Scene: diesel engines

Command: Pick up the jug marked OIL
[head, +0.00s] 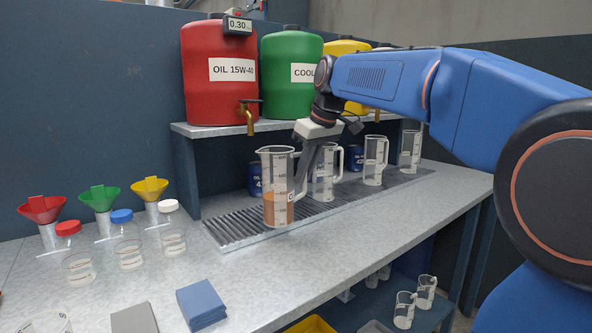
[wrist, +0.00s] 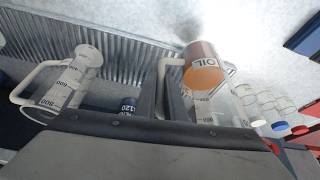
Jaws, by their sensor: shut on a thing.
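The jug marked OIL (head: 277,180) is clear, with amber liquid in its lower part. In the head view it stands upright at the front edge of the grate, below the red drum's tap; I cannot tell if its base touches the grate. The wrist view shows its OIL label and amber liquid (wrist: 204,76). My gripper (head: 304,178) reaches down at the jug's right side and is shut on its handle. The fingers (wrist: 165,98) hide part of the handle in the wrist view.
Other clear jugs (head: 325,172) (head: 374,162) (head: 410,150) stand in a row on the grate (head: 250,229) to the right. A shelf (head: 215,128) with red (head: 210,90) and green (head: 290,88) drums overhangs behind. Funnels and capped bottles (head: 128,253) stand left; the front bench is partly clear.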

